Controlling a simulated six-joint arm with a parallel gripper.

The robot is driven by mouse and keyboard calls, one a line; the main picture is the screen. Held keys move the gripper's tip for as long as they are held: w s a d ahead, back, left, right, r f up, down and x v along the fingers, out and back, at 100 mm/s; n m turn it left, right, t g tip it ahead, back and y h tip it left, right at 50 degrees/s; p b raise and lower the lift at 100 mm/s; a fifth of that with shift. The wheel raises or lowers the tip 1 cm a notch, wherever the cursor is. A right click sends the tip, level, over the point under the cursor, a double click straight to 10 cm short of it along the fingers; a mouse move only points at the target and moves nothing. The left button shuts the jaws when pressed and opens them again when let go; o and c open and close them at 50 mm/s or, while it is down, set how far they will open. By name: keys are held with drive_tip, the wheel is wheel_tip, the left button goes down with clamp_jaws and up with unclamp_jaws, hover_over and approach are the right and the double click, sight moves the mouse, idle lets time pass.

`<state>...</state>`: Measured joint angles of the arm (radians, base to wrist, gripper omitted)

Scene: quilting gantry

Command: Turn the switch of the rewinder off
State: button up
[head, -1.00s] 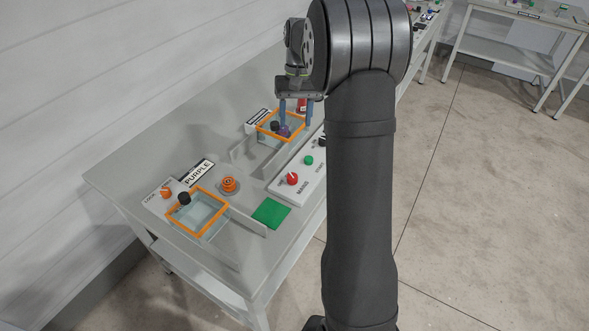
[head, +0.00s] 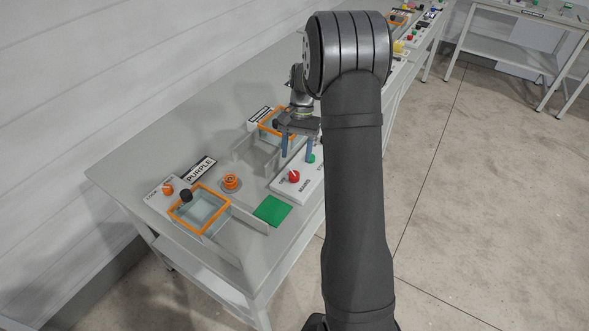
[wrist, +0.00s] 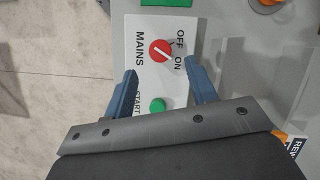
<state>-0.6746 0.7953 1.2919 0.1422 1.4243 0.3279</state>
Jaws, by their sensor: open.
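A red rotary switch (head: 294,176) sits on a white panel (head: 284,188) marked MAINS. In the wrist view the switch (wrist: 161,50) has OFF and ON printed beside it. Its white line slants towards the ON side. A green button (wrist: 157,105) marked START is on the same panel. My gripper (head: 297,158) is open and empty above this panel. In the wrist view its blue fingers (wrist: 162,72) are apart, over the panel between the switch and the green button. A partly cut label (wrist: 295,148) beginning "REW" shows at the lower right.
A box with an orange rim (head: 201,209) stands at the left, with a PURPLE label (head: 199,169) behind it. An orange knob (head: 231,182) and a green square (head: 272,210) are near the panel. Another orange-rimmed box (head: 273,122) is behind my gripper. Low grey walls stand between.

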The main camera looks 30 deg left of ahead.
sight(294, 174)
drive_tip(key=x, duration=0.6)
drive_tip(key=shift+c, duration=0.4)
drive_tip(key=c, duration=0.9)
drive_tip(key=shift+n, duration=0.3)
drive_tip(key=n+h, duration=0.1)
drive_tip(key=n, duration=0.1)
drive_tip(key=n+t, duration=0.1)
drive_tip(key=n, duration=0.2)
drive_tip(key=shift+s+a+n+h, duration=0.15)
drive_tip(key=shift+n+h, duration=0.15)
drive_tip(key=shift+h, duration=0.1)
drive_tip(key=n+t, duration=0.1)
drive_tip(key=n, duration=0.1)
drive_tip(key=n+t+h, duration=0.1)
drive_tip(key=n, duration=0.2)
drive_tip(key=shift+s+a+n, duration=0.1)
drive_tip(key=shift+n, duration=0.2)
